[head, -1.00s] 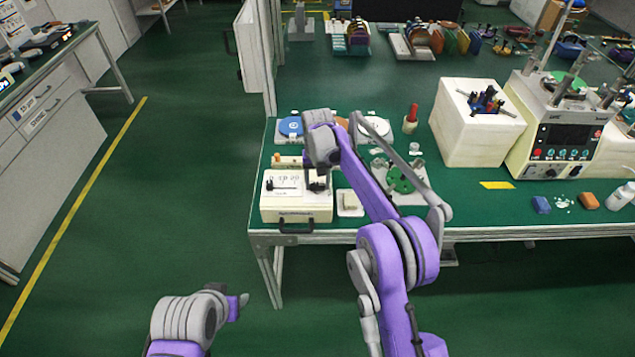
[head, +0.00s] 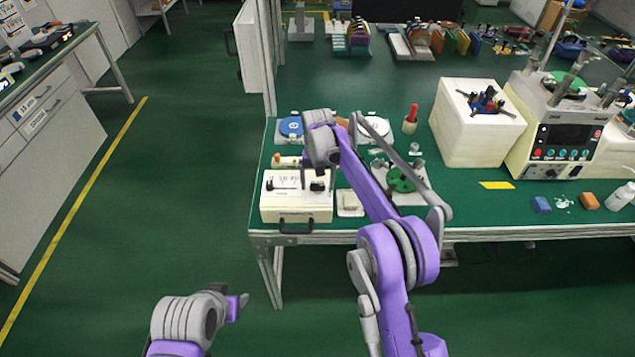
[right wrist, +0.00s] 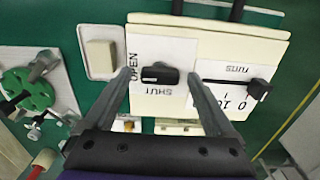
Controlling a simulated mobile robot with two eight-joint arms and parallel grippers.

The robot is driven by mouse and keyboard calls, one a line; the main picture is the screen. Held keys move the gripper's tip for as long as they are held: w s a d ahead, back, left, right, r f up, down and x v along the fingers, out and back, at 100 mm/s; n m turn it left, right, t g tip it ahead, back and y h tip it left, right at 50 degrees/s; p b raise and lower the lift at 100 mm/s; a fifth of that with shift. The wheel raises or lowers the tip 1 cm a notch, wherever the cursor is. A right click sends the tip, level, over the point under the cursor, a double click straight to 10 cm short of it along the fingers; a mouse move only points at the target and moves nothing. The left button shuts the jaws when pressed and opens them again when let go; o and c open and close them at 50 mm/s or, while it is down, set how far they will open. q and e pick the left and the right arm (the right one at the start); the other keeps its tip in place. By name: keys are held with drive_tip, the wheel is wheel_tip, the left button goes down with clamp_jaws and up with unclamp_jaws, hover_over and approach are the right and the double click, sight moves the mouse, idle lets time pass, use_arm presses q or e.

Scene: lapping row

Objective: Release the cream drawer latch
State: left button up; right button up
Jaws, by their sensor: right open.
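The cream drawer box (head: 268,208) stands at the near left corner of the green bench, with a black handle (head: 296,226) on its front. In the right wrist view, the black drawer latch (right wrist: 160,75) is a knob on the box's cream top. It lies across the picture, with OPEN to its left and SHUT below it. My right gripper (right wrist: 160,80) is open, its fingers either side of the knob; contact cannot be judged. In the head view my right wrist hides most of that gripper. My left gripper (head: 241,302) is low, away from the bench; its fingers are unclear.
Beside the latch is a black lever (right wrist: 257,88) on a scale marked RUNS. A pale block on a small tray (head: 349,203) sits right of the box. A green-disc fixture (head: 401,180) is farther right. The floor left of the bench is clear.

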sight(318, 185)
wheel_tip(318, 185, up, 11)
drive_tip(key=shift+p, duration=0.45)
idle(0.4)
